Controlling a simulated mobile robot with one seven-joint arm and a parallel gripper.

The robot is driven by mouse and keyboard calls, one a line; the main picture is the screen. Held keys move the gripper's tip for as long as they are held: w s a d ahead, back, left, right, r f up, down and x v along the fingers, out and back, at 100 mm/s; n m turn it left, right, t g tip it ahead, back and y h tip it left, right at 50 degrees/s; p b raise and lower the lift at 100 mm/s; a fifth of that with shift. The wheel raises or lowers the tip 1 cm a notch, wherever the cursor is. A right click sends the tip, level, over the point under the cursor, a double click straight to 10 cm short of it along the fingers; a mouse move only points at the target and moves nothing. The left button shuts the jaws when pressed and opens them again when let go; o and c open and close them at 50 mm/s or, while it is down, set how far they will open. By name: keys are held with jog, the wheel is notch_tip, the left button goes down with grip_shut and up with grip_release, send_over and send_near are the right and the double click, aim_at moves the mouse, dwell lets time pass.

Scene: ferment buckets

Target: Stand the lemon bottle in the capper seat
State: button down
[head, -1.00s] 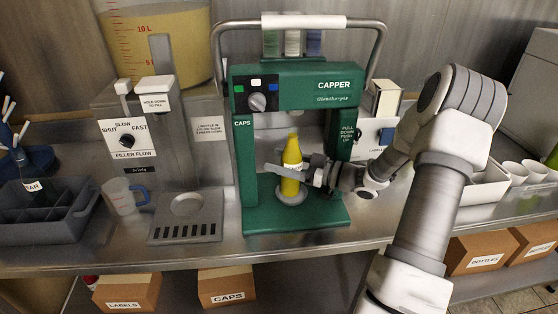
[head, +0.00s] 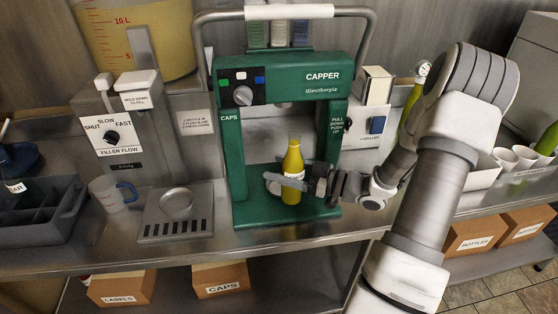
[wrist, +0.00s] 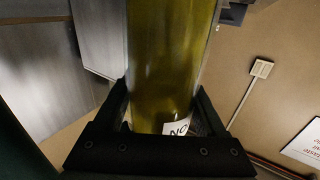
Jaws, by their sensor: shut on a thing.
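The lemon bottle (head: 292,163) is yellow-green and stands about upright inside the green capper (head: 287,78), between its two posts. My gripper (head: 291,183) reaches in from the right and is shut on the bottle's lower body. In the wrist view the bottle (wrist: 170,65) rises between the two dark fingers (wrist: 165,120), with part of a white label showing. The capper seat (head: 272,184) is a pale round piece showing partly to the left of the bottle. The bottle and gripper hide the rest of it. I cannot tell whether the bottle's base touches anything.
The filler (head: 118,140) with its drip tray (head: 176,228) and a measuring jug (head: 112,193) stand left of the capper. A grey divided crate (head: 40,215) is at the far left. Another yellow bottle (head: 412,98) shows behind my arm. White cups (head: 505,158) stand at the right.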

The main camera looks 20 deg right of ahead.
jog(key=shift+s+a, duration=0.25)
jog(key=shift+s, duration=0.45)
jog(key=shift+s+a, duration=0.25)
jog(key=shift+s, duration=0.4)
jog(key=shift+s+a, duration=0.25)
jog(key=shift+s, duration=0.45)
